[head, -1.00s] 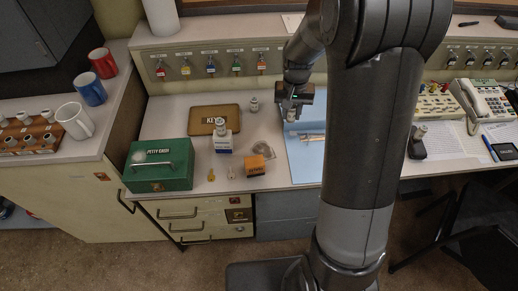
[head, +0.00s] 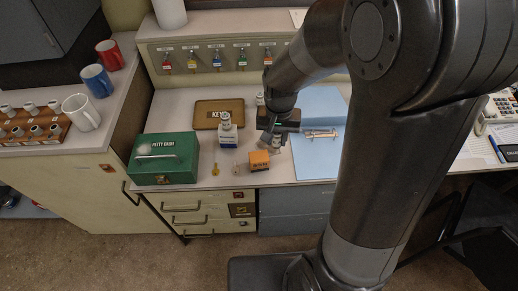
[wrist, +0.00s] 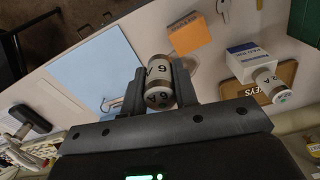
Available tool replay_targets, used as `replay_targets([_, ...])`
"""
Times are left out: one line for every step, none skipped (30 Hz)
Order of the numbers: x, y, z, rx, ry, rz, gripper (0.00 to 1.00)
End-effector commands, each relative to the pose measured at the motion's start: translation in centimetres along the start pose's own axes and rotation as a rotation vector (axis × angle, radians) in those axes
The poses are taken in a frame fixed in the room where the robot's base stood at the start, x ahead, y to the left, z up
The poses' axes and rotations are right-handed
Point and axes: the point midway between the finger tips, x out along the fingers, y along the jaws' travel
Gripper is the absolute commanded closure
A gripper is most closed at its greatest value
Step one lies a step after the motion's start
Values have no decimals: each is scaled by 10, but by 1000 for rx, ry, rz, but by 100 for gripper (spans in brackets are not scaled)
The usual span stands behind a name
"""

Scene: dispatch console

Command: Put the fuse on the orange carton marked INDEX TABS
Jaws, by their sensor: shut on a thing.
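My gripper (head: 274,142) is shut on a fuse, a small cream cylinder with metal ends. In the wrist view the fuse (wrist: 158,80) sits between the two fingers, with a figure and an A printed on it. The orange carton (head: 259,160) stands on the desk near its front edge, just left of and in front of my gripper in the head view. It also shows in the wrist view (wrist: 188,36), beyond the fuse and apart from it. Its top looks bare. Its lettering is too small to read here.
A white and blue carton (head: 228,140) with another fuse on top stands left of the orange one. A green petty cash box (head: 163,158), a brown KEYS tray (head: 219,108) and a small key (head: 215,169) are further left. A blue mat (head: 315,155) lies to the right.

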Motion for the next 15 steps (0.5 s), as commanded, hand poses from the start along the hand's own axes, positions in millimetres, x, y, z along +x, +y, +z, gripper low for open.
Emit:
replay_targets([8, -12, -1, -7, -3, 1, 97])
replay_targets([11, -18, -2, -6, -3, 1, 97])
replay_targets([16, -26, -3, -6, -2, 1, 97])
replay_targets([19, -31, -3, -4, -1, 1, 97])
replay_targets([22, -35, -4, -4, -1, 1, 97])
replay_targets([25, -40, -5, -3, -1, 1, 97])
replay_targets([26, -44, -5, -3, -1, 1, 97])
replay_targets([28, -46, -6, -2, 0, 0, 97])
replay_targets([29, -48, -6, -2, 1, 0, 97])
replay_targets([30, -50, -6, -1, 1, 0, 97])
replay_targets([31, -50, -6, -1, 1, 0, 97])
replay_targets([34, -51, -6, 0, 0, 0, 97])
replay_targets([37, -51, -6, 0, -1, 1, 97])
replay_targets([41, -51, -6, 0, -2, 1, 97])
replay_targets([47, -50, -6, 0, -2, 2, 97])
